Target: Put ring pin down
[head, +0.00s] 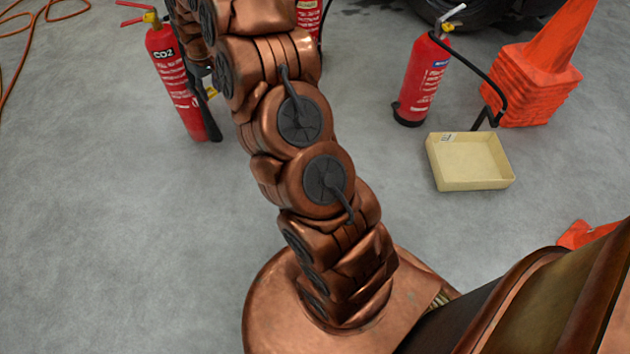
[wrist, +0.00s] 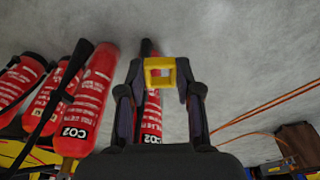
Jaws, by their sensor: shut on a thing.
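My gripper (wrist: 160,78) shows in the wrist view, with its two dark fingers closed on a small yellow piece with a square opening, which I take to be the ring pin (wrist: 159,63). A red CO2 extinguisher (wrist: 151,125) shows behind and below the yellow piece, between the fingers. I cannot tell whether the pin touches it. A shallow pale yellow tray (head: 470,186) lies on the floor at the right and looks empty.
A red CO2 extinguisher (head: 176,80) stands left of my arm, another (head: 422,80) near the tray. Stacked orange cones (head: 540,75) stand behind the tray. Several extinguishers (wrist: 90,100) fill the wrist view's left. Grey floor (head: 110,220) is clear at left.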

